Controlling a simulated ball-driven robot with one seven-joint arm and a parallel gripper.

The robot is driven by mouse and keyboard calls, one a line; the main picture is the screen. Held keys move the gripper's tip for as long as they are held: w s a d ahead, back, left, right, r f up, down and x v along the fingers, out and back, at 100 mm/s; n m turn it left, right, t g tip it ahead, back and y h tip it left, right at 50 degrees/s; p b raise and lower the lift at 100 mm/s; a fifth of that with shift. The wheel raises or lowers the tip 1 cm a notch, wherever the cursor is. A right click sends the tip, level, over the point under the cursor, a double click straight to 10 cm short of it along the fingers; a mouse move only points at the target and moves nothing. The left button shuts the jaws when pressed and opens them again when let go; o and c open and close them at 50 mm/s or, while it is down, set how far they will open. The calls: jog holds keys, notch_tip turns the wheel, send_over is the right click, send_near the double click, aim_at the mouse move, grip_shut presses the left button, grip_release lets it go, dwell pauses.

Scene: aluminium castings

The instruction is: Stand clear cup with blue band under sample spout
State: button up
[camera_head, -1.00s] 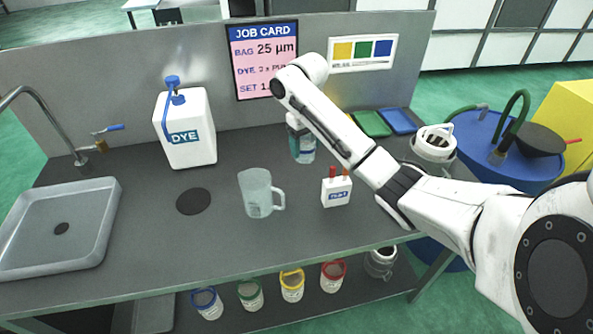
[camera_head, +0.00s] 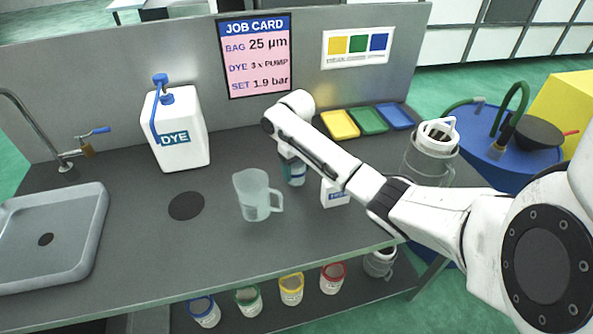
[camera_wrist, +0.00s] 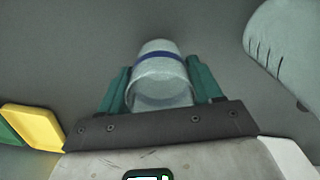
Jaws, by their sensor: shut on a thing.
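My gripper (camera_head: 288,153) is shut on the clear cup with the blue band (camera_head: 297,174), over the worktop behind the frosted jug (camera_head: 255,196). In the wrist view the cup (camera_wrist: 160,75) sits between two green fingers, its blue band across its upper part. My arm hides part of it in the head view; I cannot tell whether it touches the worktop. A bent tap (camera_head: 30,118) with a brass valve and blue lever stands at the sink; I cannot tell whether this is the sample spout.
A white DYE bottle (camera_head: 180,140) stands at back left beside a dark disc (camera_head: 186,206). A white box (camera_head: 335,195) is partly behind my arm. Yellow (camera_head: 340,125), green and blue trays lie at the back. The sink (camera_head: 95,235) is at left. Worktop in front of the jug is clear.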

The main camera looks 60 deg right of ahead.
jog(key=shift+f, duration=0.7)
jog(key=shift+f, duration=0.15)
jog(key=o, duration=1)
